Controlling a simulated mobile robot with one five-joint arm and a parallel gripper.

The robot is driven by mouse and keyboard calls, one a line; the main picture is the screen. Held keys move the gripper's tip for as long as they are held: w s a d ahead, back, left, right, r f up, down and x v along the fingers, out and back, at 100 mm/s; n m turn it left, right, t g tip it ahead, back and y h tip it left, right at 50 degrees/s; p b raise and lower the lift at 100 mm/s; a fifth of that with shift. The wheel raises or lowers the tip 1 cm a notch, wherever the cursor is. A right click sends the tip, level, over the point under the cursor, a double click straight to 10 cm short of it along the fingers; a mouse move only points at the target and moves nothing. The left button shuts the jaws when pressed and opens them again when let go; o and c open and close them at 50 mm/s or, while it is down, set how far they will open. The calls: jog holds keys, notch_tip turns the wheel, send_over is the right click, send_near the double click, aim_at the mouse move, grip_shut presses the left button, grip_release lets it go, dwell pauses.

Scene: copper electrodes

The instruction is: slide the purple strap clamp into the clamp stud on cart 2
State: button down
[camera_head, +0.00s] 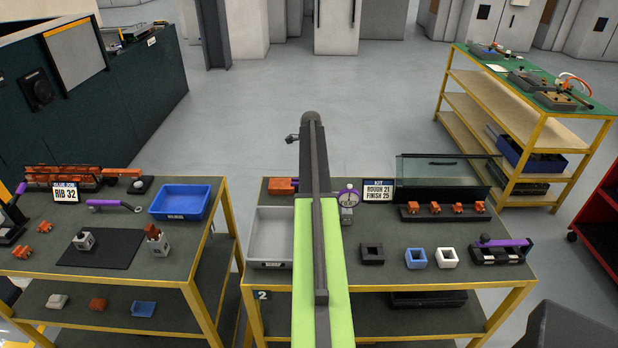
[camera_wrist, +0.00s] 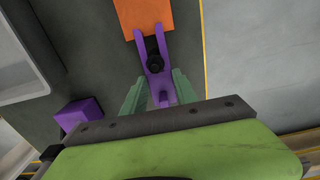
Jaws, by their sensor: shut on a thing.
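In the wrist view, the purple strap clamp (camera_wrist: 154,86) is a forked piece held between the two green fingers of my gripper (camera_wrist: 159,78), which is shut on it. Its two prongs point away from my gripper toward an orange block (camera_wrist: 145,14), and their tips appear to meet or overlap its near edge. A round black stud (camera_wrist: 155,62) shows between the prongs. I cannot tell how deep it sits in the fork or the height between them.
A purple block (camera_wrist: 80,113) lies left of my gripper in the wrist view, near a grey tray (camera_wrist: 22,95).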

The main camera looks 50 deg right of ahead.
jog(key=shift+s+d, duration=0.2)
jog(key=shift+s, duration=0.2)
dwell(0.3)
jog(key=c, duration=0.9)
grip_release()
jog(key=shift+f, duration=0.1)
jog(key=shift+o, duration=0.3)
jog(key=shift+w, duration=0.15)
jog(key=shift+w+a, duration=0.1)
jog(key=shift+r+p, duration=3.5)
jog(key=shift+r, duration=0.05)
jog(key=shift+r, duration=0.1)
notch_tip(320, 180, up, 17)
jog(key=p, duration=1.7)
jog(key=shift+r, duration=0.1)
